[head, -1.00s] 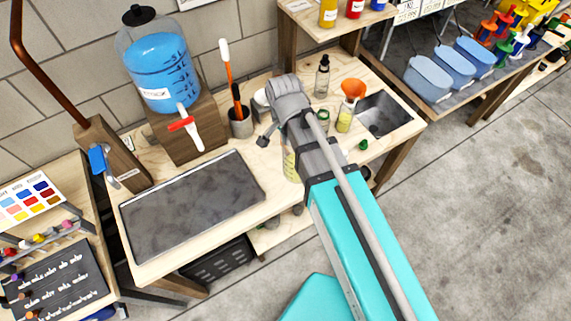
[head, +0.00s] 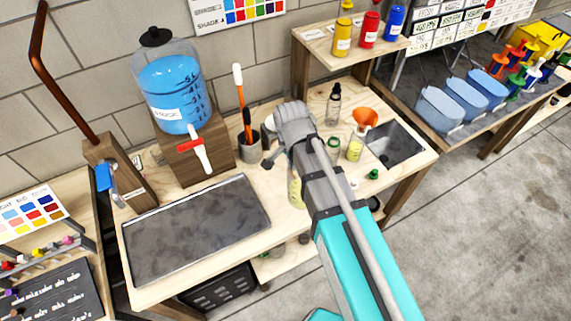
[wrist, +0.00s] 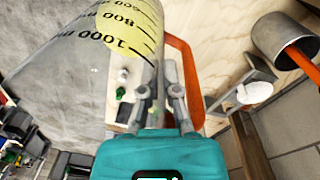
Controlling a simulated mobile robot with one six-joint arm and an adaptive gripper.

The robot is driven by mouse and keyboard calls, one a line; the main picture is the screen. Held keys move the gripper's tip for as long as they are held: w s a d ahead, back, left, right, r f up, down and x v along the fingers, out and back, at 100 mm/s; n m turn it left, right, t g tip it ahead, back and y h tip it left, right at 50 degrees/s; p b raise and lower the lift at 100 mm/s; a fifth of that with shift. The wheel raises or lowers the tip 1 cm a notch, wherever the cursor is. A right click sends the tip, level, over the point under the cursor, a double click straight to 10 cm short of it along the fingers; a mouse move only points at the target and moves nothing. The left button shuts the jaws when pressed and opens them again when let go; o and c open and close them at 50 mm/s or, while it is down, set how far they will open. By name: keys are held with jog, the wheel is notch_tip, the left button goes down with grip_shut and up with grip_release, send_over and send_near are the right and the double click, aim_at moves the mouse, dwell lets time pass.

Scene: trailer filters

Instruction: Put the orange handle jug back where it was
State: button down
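The jug (wrist: 80,75) is clear, with black scale marks and a yellow patch. It fills the left of the wrist view, and its orange handle (wrist: 193,75) lies on its right side. My gripper (wrist: 160,90) is beside the jug at the handle, with its two fingers a small gap apart. I cannot tell whether they close on the handle. In the head view my arm largely hides the jug (head: 295,191), which shows as a yellowish strip above the bench (head: 285,222). The gripper tips are hidden there.
A dark mat (head: 195,230) lies left of the jug. Behind are a blue-water dispenser (head: 172,98) and a tool cup (head: 248,150). Bottles, an orange funnel (head: 364,118) and a sink plate (head: 394,145) stand to the right. A shelf (head: 352,52) holds colour bottles.

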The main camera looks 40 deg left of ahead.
jog(key=w+a+f+b, duration=0.1)
jog(key=a, duration=0.1)
jog(key=w+a+f, duration=0.1)
jog(key=w+a, duration=0.1)
jog(key=shift+f+b, duration=0.2)
jog(key=shift+b, duration=0.2)
jog(key=w+a+f+b, duration=0.2)
jog(key=a+f+b, duration=0.1)
jog(key=f+b, duration=0.2)
jog(key=shift+w+a, duration=0.2)
jog(key=shift+w, duration=0.1)
jog(key=shift+w+a+f+b, duration=0.15)
jog(key=shift+f+b, duration=0.85)
jog(key=shift+w+a+f+b, duration=0.1)
jog(key=shift+a+f+b, duration=0.05)
jog(key=shift+f+b, duration=0.8)
jog(key=shift+f, duration=0.2)
jog(key=c, duration=0.8)
grip_release()
jog(key=shift+r, duration=0.1)
